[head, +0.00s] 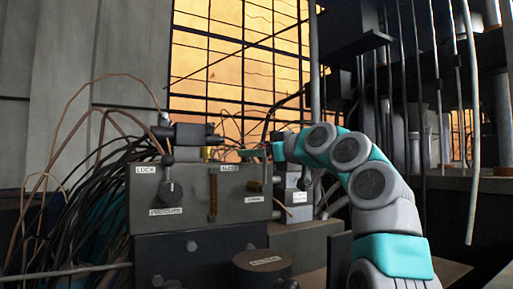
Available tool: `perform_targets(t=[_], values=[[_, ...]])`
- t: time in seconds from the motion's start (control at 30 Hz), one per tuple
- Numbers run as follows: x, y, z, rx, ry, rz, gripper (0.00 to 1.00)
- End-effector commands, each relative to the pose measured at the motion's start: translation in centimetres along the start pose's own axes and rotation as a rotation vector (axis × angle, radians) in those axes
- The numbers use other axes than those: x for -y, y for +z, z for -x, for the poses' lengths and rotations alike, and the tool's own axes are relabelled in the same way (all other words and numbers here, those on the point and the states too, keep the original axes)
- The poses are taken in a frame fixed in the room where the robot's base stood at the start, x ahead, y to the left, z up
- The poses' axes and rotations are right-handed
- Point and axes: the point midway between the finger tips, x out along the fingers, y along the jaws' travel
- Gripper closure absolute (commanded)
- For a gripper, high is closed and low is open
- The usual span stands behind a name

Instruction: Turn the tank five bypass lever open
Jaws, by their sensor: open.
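A grey control box (230,225) stands at the centre left, with small white labels on its face. I cannot read a tank five label, so I cannot tell which part is the bypass lever. A slim brass upright piece (213,194) is near the middle of the face. My arm reaches in from the lower right, and my gripper (252,153) is open above the box's top right edge. Its fingertips are small and unclear.
A round dark cap labelled FILTER (263,264) is in front of the box. A dark cylindrical fitting (190,133) sits on top. Loose cables (85,215) crowd the left. Vertical bars and a hanging pale hose (474,150) are at the right.

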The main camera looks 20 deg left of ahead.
Motion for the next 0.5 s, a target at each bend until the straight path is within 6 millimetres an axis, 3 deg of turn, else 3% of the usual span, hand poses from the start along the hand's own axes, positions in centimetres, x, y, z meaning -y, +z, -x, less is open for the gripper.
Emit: perform_targets(t=[0.17,0.5], values=[[0.0,0.04,0.02,0.0,0.0,0.0,0.33],[0.01,0.04,0.03,0.0,0.0,0.0,0.71]])
